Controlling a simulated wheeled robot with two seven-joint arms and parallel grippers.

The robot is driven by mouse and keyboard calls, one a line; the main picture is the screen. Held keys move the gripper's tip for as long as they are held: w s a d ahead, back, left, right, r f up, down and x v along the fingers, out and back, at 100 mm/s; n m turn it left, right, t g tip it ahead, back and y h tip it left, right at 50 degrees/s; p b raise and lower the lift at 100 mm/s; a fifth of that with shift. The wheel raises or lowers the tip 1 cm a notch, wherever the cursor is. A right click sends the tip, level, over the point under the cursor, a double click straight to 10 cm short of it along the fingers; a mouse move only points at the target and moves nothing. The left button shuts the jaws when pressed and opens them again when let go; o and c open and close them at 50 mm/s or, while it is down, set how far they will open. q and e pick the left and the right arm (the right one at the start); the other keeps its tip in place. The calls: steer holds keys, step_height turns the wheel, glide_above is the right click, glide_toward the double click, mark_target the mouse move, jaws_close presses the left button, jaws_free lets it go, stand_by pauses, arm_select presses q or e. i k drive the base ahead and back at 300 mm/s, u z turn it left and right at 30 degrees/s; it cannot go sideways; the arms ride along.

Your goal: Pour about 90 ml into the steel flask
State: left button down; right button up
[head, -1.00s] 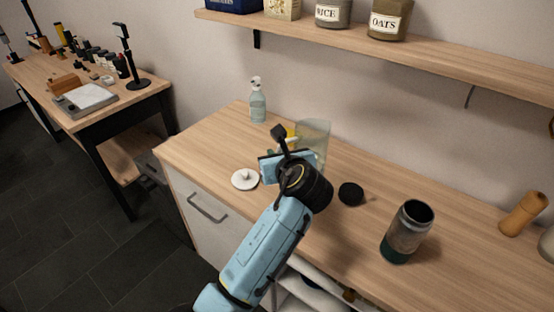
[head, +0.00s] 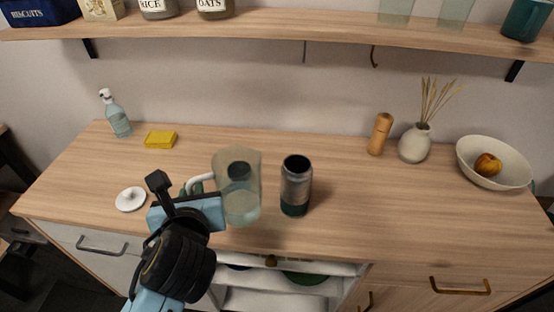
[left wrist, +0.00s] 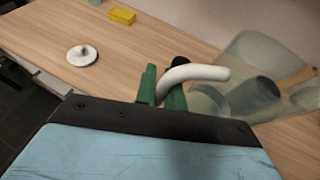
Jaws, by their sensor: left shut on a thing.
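A clear jug (head: 236,190) with a white handle and a pale, see-through filling low inside it is in front of my left gripper (head: 194,188). The gripper's green fingers (left wrist: 163,90) are shut on the white handle, which also shows in the left wrist view (left wrist: 195,73). The jug looks close to upright, just left of the flask and apart from it in the head view. The steel flask (head: 296,182) stands upright and open on the counter, with a dark green base. A dark round shape shows through the jug, probably the black lid behind it. My right gripper is out of view.
A white lid (head: 131,199) lies on the wooden counter (head: 345,210) left of the gripper. A yellow sponge (head: 160,139) and soap bottle (head: 116,115) are behind. A pepper mill (head: 380,134), vase (head: 415,143) and fruit bowl (head: 492,165) stand right. A shelf (head: 270,32) runs above.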

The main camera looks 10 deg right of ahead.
mark_target(297, 169)
steer(key=z, duration=0.45)
steer(key=k, duration=0.55)
steer(key=z, duration=0.75)
steer(key=i, duration=1.05)
steer(key=u, duration=0.3)
